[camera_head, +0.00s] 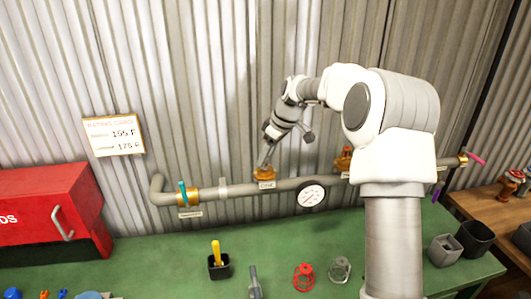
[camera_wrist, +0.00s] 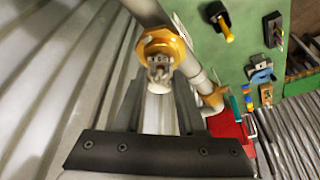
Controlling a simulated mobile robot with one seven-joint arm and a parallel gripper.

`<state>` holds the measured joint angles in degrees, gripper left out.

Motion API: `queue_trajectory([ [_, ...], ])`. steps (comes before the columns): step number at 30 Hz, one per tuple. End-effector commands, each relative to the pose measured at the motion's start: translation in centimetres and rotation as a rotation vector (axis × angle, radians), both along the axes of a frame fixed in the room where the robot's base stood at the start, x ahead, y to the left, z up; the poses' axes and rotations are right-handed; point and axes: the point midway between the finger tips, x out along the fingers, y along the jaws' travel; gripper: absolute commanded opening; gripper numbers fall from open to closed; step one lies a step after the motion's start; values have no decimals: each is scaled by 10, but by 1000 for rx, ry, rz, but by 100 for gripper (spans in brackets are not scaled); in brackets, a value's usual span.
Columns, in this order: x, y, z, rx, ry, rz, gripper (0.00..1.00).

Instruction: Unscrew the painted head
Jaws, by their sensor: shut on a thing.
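The painted head (camera_wrist: 160,68) is a small pale grey-white fitting in the wrist view. It sits at the gold-coloured collar (camera_wrist: 163,46) on the grey pipe. In the head view the same orange-brass collar (camera_head: 264,174) stands on top of the pipe, above a small white label; the head there is mostly hidden by my fingers. My gripper (camera_head: 265,162) reaches down to it from above, tilted, and also shows in the wrist view (camera_wrist: 160,80) with one finger on each side of the head. It is shut on the head. The head's threads are not visible.
A second brass fitting (camera_head: 343,160) is partly hidden by my arm. A round gauge (camera_head: 311,196) hangs on the pipe. A red cabinet (camera_head: 50,195) stands left.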

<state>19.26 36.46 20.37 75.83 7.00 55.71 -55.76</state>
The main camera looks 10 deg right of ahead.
Motion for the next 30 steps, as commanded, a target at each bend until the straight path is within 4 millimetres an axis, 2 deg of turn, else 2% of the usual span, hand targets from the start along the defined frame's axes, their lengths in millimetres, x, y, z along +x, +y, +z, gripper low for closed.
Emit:
queue_trajectory([
  [11,0,-2,1,-2,0,32,0],
  [22,1,-2,4,2,1,428,0],
  [30,1,-2,0,-2,-2,516,0],
])
